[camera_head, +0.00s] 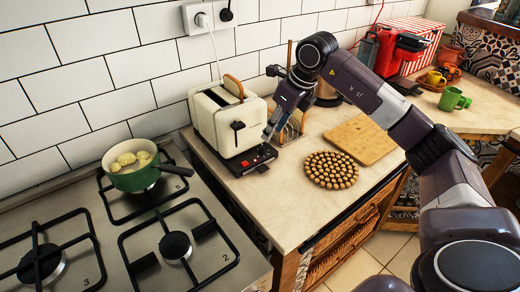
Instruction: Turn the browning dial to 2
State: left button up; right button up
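The cream toaster (215,122) stands on the counter against the tiled wall, with a brown slice of bread (233,86) sticking out of its slot. A black lever (238,126) is on its front face. A dark control panel (249,160) with red marks is at its base; the browning dial and its setting are too small to make out. My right gripper (268,134) points down just right of the toaster's front, above the panel's right end. Its fingertips look close together, but I cannot tell whether they are shut or touch anything. My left gripper is out of view.
A green pot (136,178) sits on the gas hob (90,245) at left. Right of the toaster are a round beaded trivet (331,170), a wooden board (360,139) and a rack behind my gripper. Green mugs (453,99) stand farther right. Bare counter lies in front of the toaster.

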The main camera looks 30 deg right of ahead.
aim_at(264, 151)
jog(key=p+x, duration=0.1)
jog(key=x, duration=0.7)
jog(key=shift+w+f, duration=0.2)
jog(key=shift+f, duration=0.1)
grip_shut()
